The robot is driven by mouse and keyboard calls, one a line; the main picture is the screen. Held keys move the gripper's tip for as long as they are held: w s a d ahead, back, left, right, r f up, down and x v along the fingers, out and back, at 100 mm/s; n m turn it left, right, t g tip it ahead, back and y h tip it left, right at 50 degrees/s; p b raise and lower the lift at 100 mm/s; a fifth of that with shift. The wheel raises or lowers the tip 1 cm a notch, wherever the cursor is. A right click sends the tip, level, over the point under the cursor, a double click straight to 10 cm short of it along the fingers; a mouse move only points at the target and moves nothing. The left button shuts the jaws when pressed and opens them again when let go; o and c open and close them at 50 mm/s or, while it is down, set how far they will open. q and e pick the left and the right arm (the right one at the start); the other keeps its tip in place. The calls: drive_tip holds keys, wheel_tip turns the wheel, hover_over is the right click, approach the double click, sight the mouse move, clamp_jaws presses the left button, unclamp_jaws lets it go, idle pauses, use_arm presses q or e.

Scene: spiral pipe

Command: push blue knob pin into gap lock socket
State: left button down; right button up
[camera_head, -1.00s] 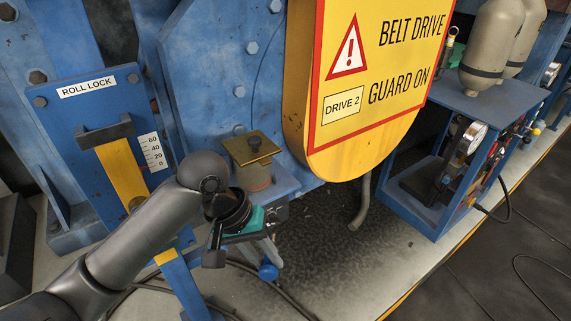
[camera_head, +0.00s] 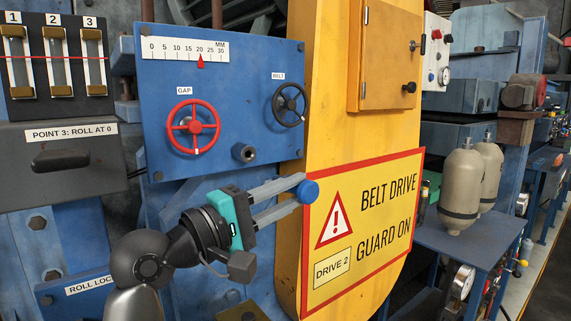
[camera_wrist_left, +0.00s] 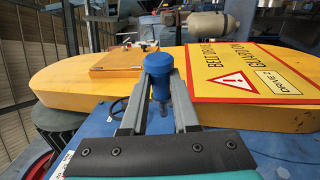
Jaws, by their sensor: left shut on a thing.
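The blue knob pin (camera_head: 308,191) is held between the fingertips of my left gripper (camera_head: 299,193), in front of the yellow guard. My right gripper is not in view.
The blue panel (camera_head: 225,90) also carries a black BELT handwheel (camera_head: 289,104) and a millimetre scale (camera_head: 186,49). The yellow guard (camera_head: 345,120) with its warning sign (camera_head: 362,225) stands right of it. A grey drawer box (camera_head: 62,165) is at the left.

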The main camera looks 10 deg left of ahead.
use_arm(q)
drive_tip(key=shift+a+r+t, duration=0.15)
drive_tip(key=shift+a+r, duration=0.1)
drive_tip(key=shift+r, duration=0.45)
drive_tip(key=shift+a+r+t, duration=0.15)
drive_tip(key=shift+a+r, duration=0.05)
drive_tip(key=shift+r, duration=0.5)
drive_tip(key=shift+w+a, duration=1.95)
drive_tip(key=shift+a, duration=0.1)
drive_tip(key=shift+w+a+f, duration=0.1)
drive_tip(key=shift+w, duration=0.05)
drive_tip(key=shift+w+a, duration=0.2)
drive_tip(key=shift+a, duration=0.05)
drive_tip(key=shift+w+a, duration=0.6)
